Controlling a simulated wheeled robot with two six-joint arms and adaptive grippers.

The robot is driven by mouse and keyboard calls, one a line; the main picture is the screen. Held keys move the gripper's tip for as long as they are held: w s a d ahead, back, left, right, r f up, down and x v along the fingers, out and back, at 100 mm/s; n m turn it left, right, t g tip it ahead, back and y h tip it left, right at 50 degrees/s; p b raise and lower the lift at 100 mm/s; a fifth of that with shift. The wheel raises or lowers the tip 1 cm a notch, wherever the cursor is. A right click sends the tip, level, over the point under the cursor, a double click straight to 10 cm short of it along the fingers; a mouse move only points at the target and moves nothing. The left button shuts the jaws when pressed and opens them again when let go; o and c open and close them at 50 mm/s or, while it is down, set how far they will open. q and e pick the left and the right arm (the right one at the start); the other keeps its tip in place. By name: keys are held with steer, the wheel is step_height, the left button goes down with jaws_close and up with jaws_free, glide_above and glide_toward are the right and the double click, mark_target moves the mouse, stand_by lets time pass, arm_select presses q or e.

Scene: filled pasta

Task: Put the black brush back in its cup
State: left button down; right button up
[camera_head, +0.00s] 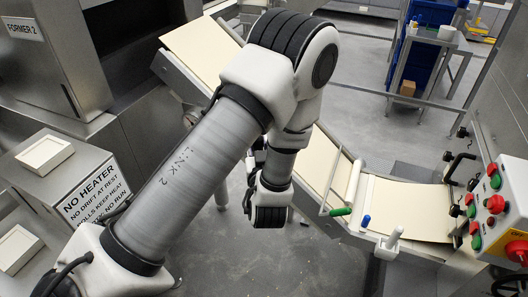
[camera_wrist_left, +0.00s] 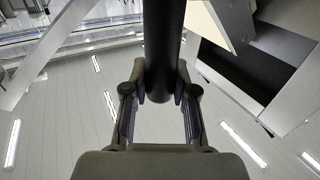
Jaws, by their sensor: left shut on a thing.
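In the left wrist view a thick black cylinder, which looks like the black brush's handle (camera_wrist_left: 164,45), runs down from the top edge. My left gripper (camera_wrist_left: 160,91) is shut on its end, one finger on each side. No bristles show, and the brush's other end is out of frame. In the head view my left arm comes in from the left, rises and bends down over the floor by the conveyor. Its fingers and the brush are hidden there. I cannot make out the brush's cup for certain. My right gripper is not in view.
A conveyor with pale dough sheets (camera_head: 408,208) runs down to the right, with a green-ended roller (camera_head: 340,211) and a blue-tipped item (camera_head: 365,220). A control box (camera_head: 496,206) stands at right. A trolley (camera_head: 428,60) carries small containers at the back. Open floor lies between.

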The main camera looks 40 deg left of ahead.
arm_select(q)
steer(key=w+a+f+n+g+y+p, duration=0.1)
steer(key=w+a+f+n+g+y, duration=0.15)
steer(key=w+n+g+y, duration=0.65)
step_height(320, 180, down, 8)
steer(key=w+g+h+b, duration=0.2)
steer(key=g+h+b, duration=0.1)
steer(key=g, duration=0.1)
steer(key=shift+d+f+n+g, duration=0.15)
steer(key=shift+f+n+g, duration=0.1)
steer(key=shift+n+g, duration=0.15)
steer(key=shift+w+f+b, duration=0.1)
steer(key=shift+f+b, duration=0.5)
steer(key=shift+b, duration=0.1)
steer(key=c, duration=0.8)
jaws_free()
steer(key=shift+c, duration=0.2)
